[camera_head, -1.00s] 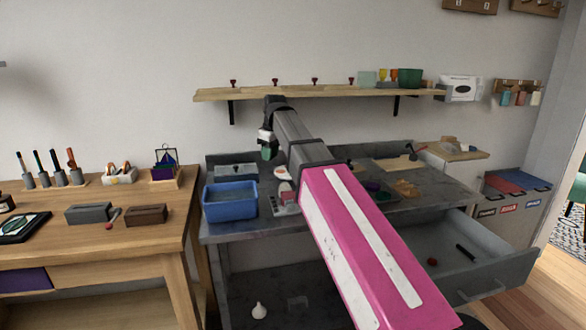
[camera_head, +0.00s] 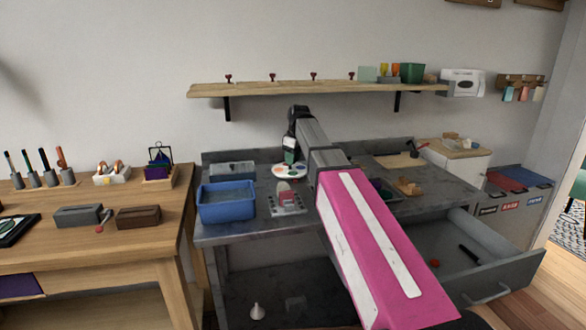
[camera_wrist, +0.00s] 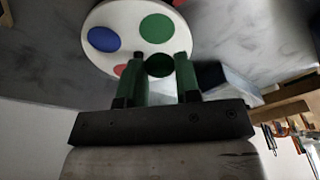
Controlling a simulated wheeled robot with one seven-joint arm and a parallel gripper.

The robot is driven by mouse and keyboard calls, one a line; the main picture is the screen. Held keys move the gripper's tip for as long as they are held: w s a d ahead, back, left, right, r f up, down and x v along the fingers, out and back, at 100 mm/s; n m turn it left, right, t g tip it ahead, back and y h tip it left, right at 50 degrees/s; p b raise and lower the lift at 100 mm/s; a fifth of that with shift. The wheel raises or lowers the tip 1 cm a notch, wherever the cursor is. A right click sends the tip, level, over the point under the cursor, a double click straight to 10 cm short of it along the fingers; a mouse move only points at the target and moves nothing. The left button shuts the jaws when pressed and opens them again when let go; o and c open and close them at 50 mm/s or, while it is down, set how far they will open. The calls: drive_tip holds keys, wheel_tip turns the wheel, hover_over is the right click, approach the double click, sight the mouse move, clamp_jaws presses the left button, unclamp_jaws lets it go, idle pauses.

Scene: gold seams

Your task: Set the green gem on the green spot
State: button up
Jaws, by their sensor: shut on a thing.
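My gripper (camera_head: 290,158) is over the round white disc (camera_head: 278,173) on the grey bench. In the wrist view the gripper (camera_wrist: 160,60) is shut on the dark green gem (camera_wrist: 159,67), which sits between its two green fingers. The green spot shows bare, just beyond the gem in the picture. I cannot tell the gap between the gem and the disc. The gem is not clear in the head view.
A blue bin (camera_head: 227,203) and a small grey stand with a red and white piece (camera_head: 287,201) are in front of the disc. A shelf (camera_head: 320,89) runs above the bench. An open drawer (camera_head: 440,262) juts out at the right.

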sight(293, 173)
drive_tip(key=shift+d+f, duration=0.1)
drive_tip(key=shift+f, duration=1.95)
drive_tip(key=shift+f, duration=0.2)
drive_tip(key=o, duration=0.9)
drive_tip(key=shift+r, duration=0.1)
wheel_tip(293, 173, up, 8)
drive_tip(key=d, duration=0.1)
drive_tip(key=shift+s+f, duration=0.2)
drive_tip(key=shift+s, duration=0.05)
